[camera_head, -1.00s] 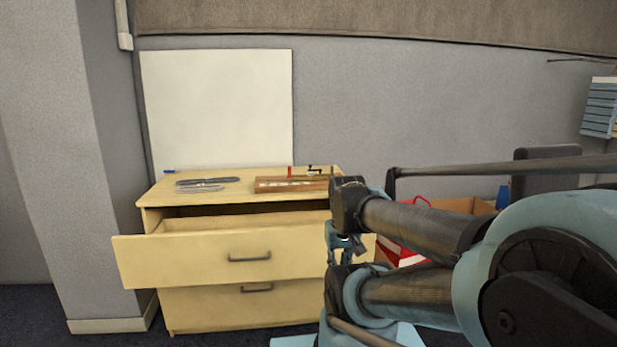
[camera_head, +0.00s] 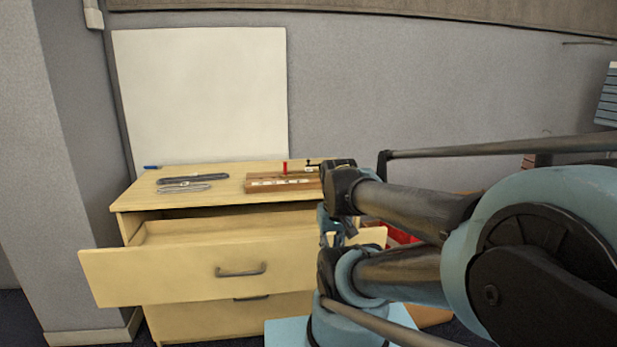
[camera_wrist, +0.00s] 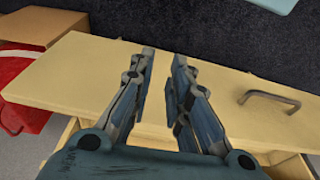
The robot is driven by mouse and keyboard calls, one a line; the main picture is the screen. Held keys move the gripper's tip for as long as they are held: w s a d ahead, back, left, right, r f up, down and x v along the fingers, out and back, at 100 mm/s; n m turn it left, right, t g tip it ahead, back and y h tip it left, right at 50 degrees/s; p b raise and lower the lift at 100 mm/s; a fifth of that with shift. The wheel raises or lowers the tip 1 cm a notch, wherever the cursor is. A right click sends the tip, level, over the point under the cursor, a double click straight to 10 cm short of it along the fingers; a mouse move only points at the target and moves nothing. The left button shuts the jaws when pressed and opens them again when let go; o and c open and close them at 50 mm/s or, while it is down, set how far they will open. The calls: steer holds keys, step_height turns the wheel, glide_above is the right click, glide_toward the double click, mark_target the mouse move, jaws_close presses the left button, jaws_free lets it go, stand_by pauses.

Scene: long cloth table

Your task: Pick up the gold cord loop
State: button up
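I cannot make out a gold cord loop in either view. On top of the pale wooden dresser (camera_head: 225,190) in the head view lie a dark, long bundle (camera_head: 192,179) and a thinner light grey one (camera_head: 184,188) in front of it. They are too small to tell whether they are cords. My gripper (camera_wrist: 163,56) is open and empty in the wrist view, above the front panel of the pulled-out drawer. In the head view it is mostly hidden by my arm, in front of the dresser's right side.
The upper drawer (camera_head: 180,277) stands open, with its handle (camera_wrist: 268,100) right of my gripper. A wooden block (camera_head: 284,183) with a small red item (camera_head: 285,167) lies on the dresser. A red bag (camera_wrist: 22,95) and a cardboard box (camera_wrist: 40,27) stand beside it.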

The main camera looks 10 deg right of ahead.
steer(key=w+d+r+m, duration=0.1)
steer(key=w+r+m, duration=0.6)
steer(key=w+r, duration=0.55)
steer(key=w+r+m, duration=0.7)
steer(key=w+r, duration=0.3)
steer(key=w, duration=0.5)
steer(key=w+r+m, duration=0.3)
steer(key=w+m, duration=0.1)
steer(key=w, duration=0.7)
steer(key=f, duration=0.3)
steer(key=w+f, duration=0.1)
steer(key=f, duration=0.7)
steer(key=shift+w+d+f, duration=0.25)
steer(key=shift+w+d, duration=0.1)
steer(key=shift+w, duration=0.05)
steer(key=shift+w+d+f, duration=0.1)
steer(key=shift+w+f, duration=0.05)
steer(key=shift+f, duration=0.75)
steer(key=shift+w+d+f, duration=0.1)
steer(key=shift+w+f, duration=0.05)
steer(key=shift+f, duration=0.8)
steer(key=shift+w+f, duration=0.15)
steer(key=shift+f, duration=0.75)
jaws_close()
